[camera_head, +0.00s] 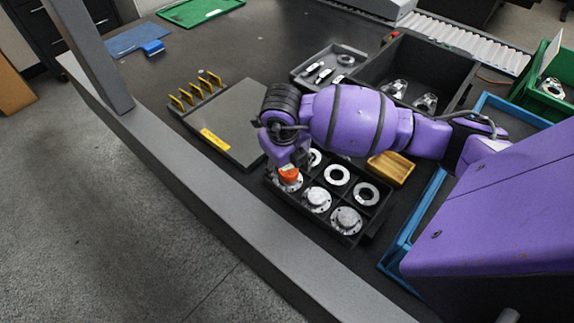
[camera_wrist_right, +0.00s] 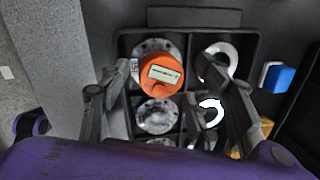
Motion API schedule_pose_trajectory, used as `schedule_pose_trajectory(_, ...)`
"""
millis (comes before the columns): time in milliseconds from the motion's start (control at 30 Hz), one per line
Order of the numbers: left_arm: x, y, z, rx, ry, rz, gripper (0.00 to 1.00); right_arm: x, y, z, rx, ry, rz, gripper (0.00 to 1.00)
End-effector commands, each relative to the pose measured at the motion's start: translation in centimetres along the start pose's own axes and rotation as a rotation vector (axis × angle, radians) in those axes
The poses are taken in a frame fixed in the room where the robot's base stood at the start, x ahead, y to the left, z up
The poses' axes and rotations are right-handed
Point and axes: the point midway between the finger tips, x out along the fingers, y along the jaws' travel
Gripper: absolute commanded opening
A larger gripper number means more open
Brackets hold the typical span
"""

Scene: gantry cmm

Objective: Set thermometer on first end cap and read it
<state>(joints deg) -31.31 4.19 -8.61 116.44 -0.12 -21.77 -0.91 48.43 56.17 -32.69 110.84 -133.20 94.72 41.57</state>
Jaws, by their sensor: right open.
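The orange thermometer (camera_head: 289,173) stands on the end cap (camera_head: 291,185) at the left end of the front row in the black tray (camera_head: 349,238). In the right wrist view the thermometer (camera_wrist_right: 163,77) shows its pale display facing the camera, with digits too small to read. Part of that flanged metal end cap (camera_wrist_right: 152,47) shows behind it. My right gripper (camera_wrist_right: 158,80) is open, with one finger on each side of the thermometer and gaps visible between. In the head view my right gripper (camera_head: 287,158) is just above the thermometer and partly hides it. My left gripper is not in view.
Two more end caps (camera_head: 316,199) (camera_head: 345,219) and several rings (camera_head: 337,175) fill other tray compartments. A dark plate with a yellow label (camera_head: 214,140) lies left of the tray. A wooden block (camera_head: 391,168) and a blue-rimmed tray (camera_head: 427,215) are to the right.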

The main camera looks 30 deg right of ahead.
Motion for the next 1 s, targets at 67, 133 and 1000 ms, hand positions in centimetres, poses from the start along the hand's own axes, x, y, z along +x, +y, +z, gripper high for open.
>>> schedule_pose_trajectory(67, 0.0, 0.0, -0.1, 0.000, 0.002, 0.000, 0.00, -0.1, 0.0, 0.0, 0.000, -0.001, 0.000, 0.57)
schedule_pose_trajectory(133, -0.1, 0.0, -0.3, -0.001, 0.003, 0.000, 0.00, -0.6, -0.1, 0.1, 0.000, -0.002, 0.000, 0.57)
schedule_pose_trajectory(1000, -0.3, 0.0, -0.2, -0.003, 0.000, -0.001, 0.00, -12.3, 0.0, 0.0, 0.000, 0.001, 0.000, 0.57)
